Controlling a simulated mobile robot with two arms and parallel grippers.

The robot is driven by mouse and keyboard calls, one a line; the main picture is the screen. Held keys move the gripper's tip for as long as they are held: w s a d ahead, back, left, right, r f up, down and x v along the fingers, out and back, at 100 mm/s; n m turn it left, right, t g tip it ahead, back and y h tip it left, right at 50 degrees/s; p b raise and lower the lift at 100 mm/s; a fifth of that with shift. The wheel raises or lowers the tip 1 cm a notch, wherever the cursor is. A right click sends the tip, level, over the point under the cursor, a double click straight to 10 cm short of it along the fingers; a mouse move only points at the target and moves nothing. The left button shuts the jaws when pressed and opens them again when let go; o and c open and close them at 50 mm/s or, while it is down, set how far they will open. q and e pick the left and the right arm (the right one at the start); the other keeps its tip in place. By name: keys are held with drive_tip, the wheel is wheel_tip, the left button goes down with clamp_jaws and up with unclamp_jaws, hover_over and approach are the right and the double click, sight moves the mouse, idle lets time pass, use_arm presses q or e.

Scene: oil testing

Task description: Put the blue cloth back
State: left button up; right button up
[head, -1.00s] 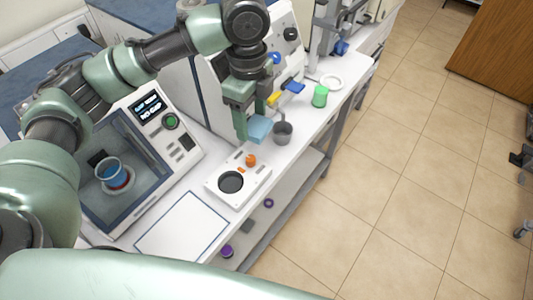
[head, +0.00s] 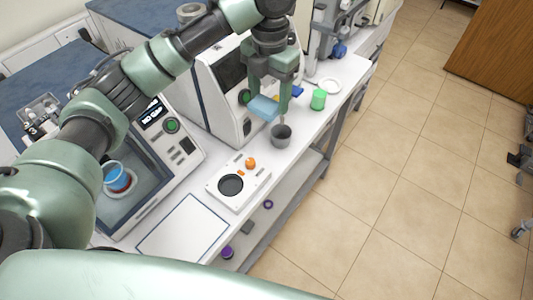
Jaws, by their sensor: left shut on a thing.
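The light blue cloth (head: 263,108) hangs at the fingertips of my left gripper (head: 266,96). The gripper is shut on it and holds it above the white bench, in front of the white instrument and just behind the grey cup. The cloth is apart from the cup. My right gripper is not in view.
A grey cup (head: 281,137) stands on the bench (head: 216,149). A green container (head: 318,99) and a white dish (head: 330,86) stand further back. A white device with an orange knob (head: 250,162) is nearer. A blue-bordered white panel (head: 184,228) lies in front, bare.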

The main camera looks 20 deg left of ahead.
sight(268, 156)
use_arm(q)
wheel_tip(268, 156, down, 19)
drive_tip(key=p, duration=0.4)
drive_tip(key=shift+r, duration=0.1)
drive_tip(key=shift+f, duration=0.25)
drive_tip(key=shift+f, duration=0.15)
drive_tip(key=o, duration=1)
drive_tip(key=shift+o, duration=0.2)
